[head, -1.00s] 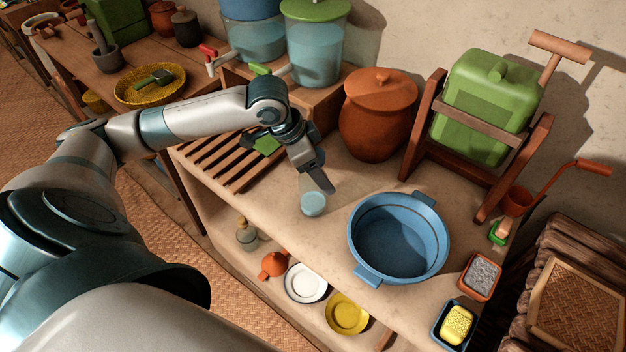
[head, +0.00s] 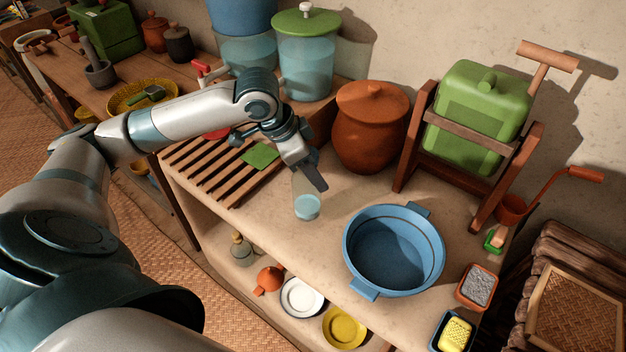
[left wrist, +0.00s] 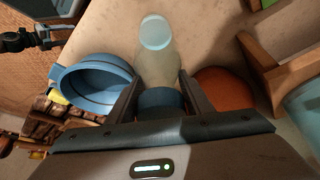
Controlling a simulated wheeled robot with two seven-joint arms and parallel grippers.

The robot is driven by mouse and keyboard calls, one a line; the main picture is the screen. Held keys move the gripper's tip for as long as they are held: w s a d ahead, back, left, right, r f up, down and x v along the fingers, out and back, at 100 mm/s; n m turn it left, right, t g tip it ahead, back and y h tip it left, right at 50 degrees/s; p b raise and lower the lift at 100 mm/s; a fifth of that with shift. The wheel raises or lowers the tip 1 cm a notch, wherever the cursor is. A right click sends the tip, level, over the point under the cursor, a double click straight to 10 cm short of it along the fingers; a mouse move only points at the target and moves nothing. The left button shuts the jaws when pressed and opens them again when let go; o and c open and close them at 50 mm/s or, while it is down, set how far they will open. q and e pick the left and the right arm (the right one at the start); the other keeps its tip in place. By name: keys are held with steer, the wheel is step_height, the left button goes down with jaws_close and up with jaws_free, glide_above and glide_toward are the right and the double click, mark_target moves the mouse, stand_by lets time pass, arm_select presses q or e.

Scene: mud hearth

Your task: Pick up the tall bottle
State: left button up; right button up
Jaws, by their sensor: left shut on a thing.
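The tall bottle (head: 306,206) is clear, with pale blue liquid at its bottom end. My left gripper (head: 312,175) is shut on its upper part, over the worktop (head: 270,228) and left of the blue basin (head: 393,250). The gripper's fingers hide the bottle's top in the head view. In the left wrist view the bottle (left wrist: 158,66) runs away from between the two fingers of the gripper (left wrist: 160,100), and its dark blue top sits between them. The bottle looks slightly raised, but the gap below it is hard to judge. My right gripper is not in view.
A slatted rack (head: 205,165) with a green cloth-like piece (head: 260,155) is left of the bottle. A lidded clay pot (head: 368,130) and water dispensers (head: 305,65) stand behind. A shelf below holds plates (head: 300,297) and a small bottle (head: 241,250).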

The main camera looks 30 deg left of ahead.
arm_select(q)
steer(key=s+d+r, duration=0.3)
steer(key=d+r, duration=0.3)
steer(key=d, duration=0.5)
steer(key=shift+s+r, duration=0.35)
steer(key=shift+r, duration=0.05)
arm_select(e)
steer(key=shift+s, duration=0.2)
arm_select(q)
steer(key=shift+r, duration=0.15)
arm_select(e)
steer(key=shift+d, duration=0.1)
